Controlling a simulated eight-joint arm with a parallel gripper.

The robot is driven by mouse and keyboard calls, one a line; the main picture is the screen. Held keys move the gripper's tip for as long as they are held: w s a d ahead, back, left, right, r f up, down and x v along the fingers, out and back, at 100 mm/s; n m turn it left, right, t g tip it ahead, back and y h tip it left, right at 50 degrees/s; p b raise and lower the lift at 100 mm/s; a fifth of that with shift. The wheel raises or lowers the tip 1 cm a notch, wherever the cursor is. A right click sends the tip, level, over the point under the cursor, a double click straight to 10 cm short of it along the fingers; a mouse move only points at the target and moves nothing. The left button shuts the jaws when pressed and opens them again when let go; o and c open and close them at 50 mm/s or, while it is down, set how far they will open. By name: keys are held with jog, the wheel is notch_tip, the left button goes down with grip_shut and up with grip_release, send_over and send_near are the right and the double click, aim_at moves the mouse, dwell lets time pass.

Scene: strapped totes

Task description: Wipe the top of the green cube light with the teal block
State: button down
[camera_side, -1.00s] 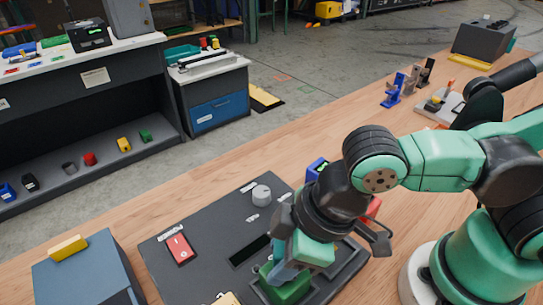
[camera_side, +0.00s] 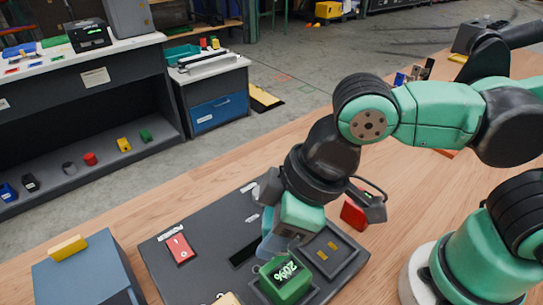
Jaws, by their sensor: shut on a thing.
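The green cube light (camera_side: 291,287) sits in a dark square frame at the front of the panel, with a black display reading 20% on it. My gripper (camera_side: 274,249) is just behind and above the cube's far edge, pointing down. It is shut on a blue-grey piece that I take to be the teal block (camera_side: 271,244); the hand hides much of it. I cannot tell whether that piece touches the cube. The display is uncovered.
The dark panel (camera_side: 210,268) bears a red card-like switch (camera_side: 180,249) and a slot. A tray with yellow pieces (camera_side: 331,248) lies right of my gripper. A red block (camera_side: 354,215) stands behind it. A blue-grey box (camera_side: 80,275) with a yellow block (camera_side: 68,248) is at left.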

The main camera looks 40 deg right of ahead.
jog(key=shift+r, duration=2.3)
jog(key=w+d+m+t+h, duration=0.1)
jog(key=w+d+m+h, duration=0.2)
jog(key=w+d+m, duration=0.6)
jog(key=w+d, duration=0.5)
jog(key=d, duration=0.4)
jog(key=shift+w+r, duration=0.15)
jog(key=shift+r, duration=0.25)
jog(key=shift+w, duration=0.1)
notch_tip(320, 180, up, 2)
send_over(234, 168)
jog(key=s, duration=0.2)
jog(key=f, duration=1.9)
jog(key=shift+w+f, duration=0.1)
jog(key=shift+w, duration=0.15)
